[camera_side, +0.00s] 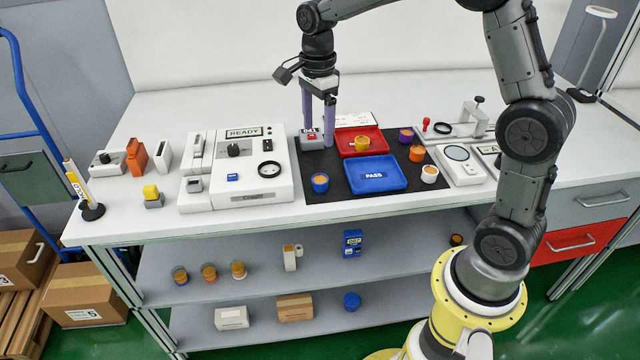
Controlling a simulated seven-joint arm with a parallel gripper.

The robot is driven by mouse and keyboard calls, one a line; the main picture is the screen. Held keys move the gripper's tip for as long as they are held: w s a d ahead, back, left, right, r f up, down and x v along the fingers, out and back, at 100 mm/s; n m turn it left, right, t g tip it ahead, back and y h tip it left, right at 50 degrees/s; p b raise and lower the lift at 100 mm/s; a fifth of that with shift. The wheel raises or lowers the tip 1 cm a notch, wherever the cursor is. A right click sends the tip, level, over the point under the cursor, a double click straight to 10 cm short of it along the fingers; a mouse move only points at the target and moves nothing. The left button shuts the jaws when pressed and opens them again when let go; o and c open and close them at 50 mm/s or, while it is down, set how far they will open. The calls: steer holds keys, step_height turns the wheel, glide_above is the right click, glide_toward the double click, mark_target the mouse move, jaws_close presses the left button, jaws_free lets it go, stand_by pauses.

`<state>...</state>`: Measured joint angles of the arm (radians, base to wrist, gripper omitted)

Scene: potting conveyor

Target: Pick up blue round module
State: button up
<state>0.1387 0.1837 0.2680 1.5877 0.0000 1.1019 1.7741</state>
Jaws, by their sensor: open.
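The blue round module (320,183) stands on the black mat at its front left, left of the blue PASS tray. It is a short blue cylinder with an orange top. My gripper (318,138) points down above the back left of the mat, behind the module and apart from it. Its two purple fingers are spread. A small grey and red block marked 041 (311,140) shows at the fingers; I cannot tell whether they touch it.
The blue tray (400,185) is empty; the red tray (375,146) behind it holds an orange module (361,144). Purple (406,136), orange (417,154) and white (429,174) modules stand at the mat's right. A white READY station (282,190) is close on the left.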

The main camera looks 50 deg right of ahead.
glide_above(320, 181)
steer(key=f, duration=0.8)
steer(key=shift+w, duration=0.2)
steer(key=shift+s+f, duration=0.2)
steer(key=shift+f, duration=2.55)
jaws_close()
